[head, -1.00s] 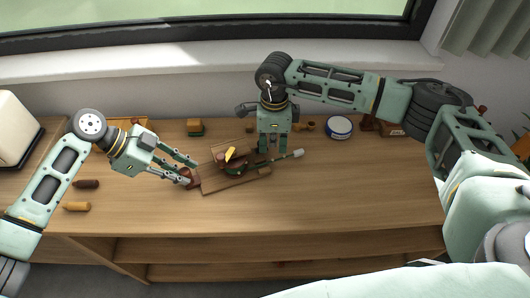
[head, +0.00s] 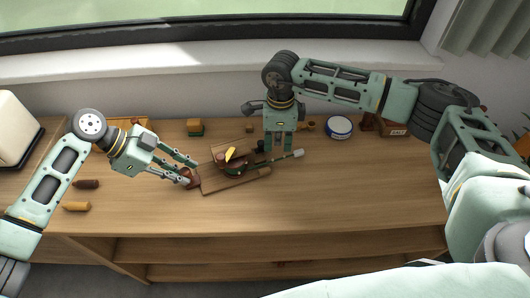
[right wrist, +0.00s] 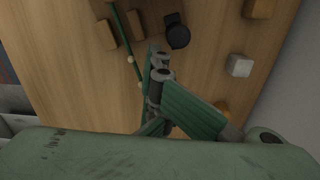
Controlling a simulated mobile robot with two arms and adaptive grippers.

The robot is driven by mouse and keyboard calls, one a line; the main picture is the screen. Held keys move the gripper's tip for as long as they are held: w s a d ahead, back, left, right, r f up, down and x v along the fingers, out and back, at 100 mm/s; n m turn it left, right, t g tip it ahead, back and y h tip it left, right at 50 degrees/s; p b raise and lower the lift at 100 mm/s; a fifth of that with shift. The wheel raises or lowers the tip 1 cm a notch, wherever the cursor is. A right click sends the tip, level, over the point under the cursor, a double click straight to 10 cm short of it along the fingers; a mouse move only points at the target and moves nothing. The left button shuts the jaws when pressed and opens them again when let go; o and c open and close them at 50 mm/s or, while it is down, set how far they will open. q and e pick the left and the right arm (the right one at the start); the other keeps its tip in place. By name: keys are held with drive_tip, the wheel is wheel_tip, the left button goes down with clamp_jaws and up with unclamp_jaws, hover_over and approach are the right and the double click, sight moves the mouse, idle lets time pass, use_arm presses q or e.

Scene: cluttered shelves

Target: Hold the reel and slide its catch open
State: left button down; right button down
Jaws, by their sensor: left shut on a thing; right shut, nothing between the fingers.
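My right gripper (head: 279,149) points down behind the board, shut and empty. Its closed fingertips show in the right wrist view (right wrist: 158,62). A catch is too small to tell apart.
The wooden board (head: 215,186) carries a dark green curved piece and a yellow bit. A blue-and-white round tin (head: 339,127) stands at the back right. The front right tabletop is clear.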

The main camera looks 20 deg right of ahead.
drive_tip(key=shift+w+d, duration=0.15)
drive_tip(key=shift+d, duration=2.95)
idle(2.5)
drive_tip(key=shift+r, duration=0.1)
idle(0.4)
wheel_tip(320, 180, up, 12)
idle(0.4)
idle(0.4)
